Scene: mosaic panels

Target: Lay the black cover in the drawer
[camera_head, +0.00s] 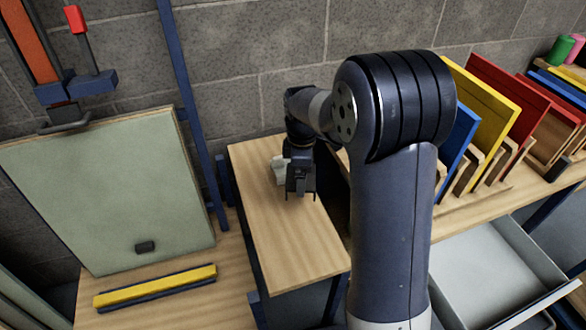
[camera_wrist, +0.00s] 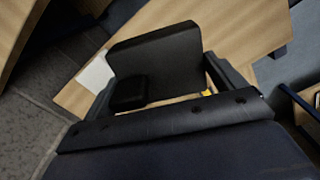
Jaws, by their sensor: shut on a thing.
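The black cover (camera_wrist: 165,58) is a dark flat plate with a small block-like knob (camera_wrist: 128,93), seen between the fingers in the wrist view. My gripper (camera_wrist: 160,88) is shut on it. In the head view my gripper (camera_head: 300,190) hangs over a wooden bench top left of my arm. The cover is small and dark there, and hard to tell from the gripper. The drawer (camera_head: 487,262) is a pale grey open tray at the lower right, with its inside looking empty. My arm stands between the bench top and the drawer in the picture.
A small white piece (camera_head: 279,168) lies on the wooden bench top (camera_head: 290,245) beside my gripper. Coloured panels (camera_head: 484,100) stand in wooden slots at the right, behind the drawer. A green board (camera_head: 115,185) and a yellow bar (camera_head: 155,285) are at the left.

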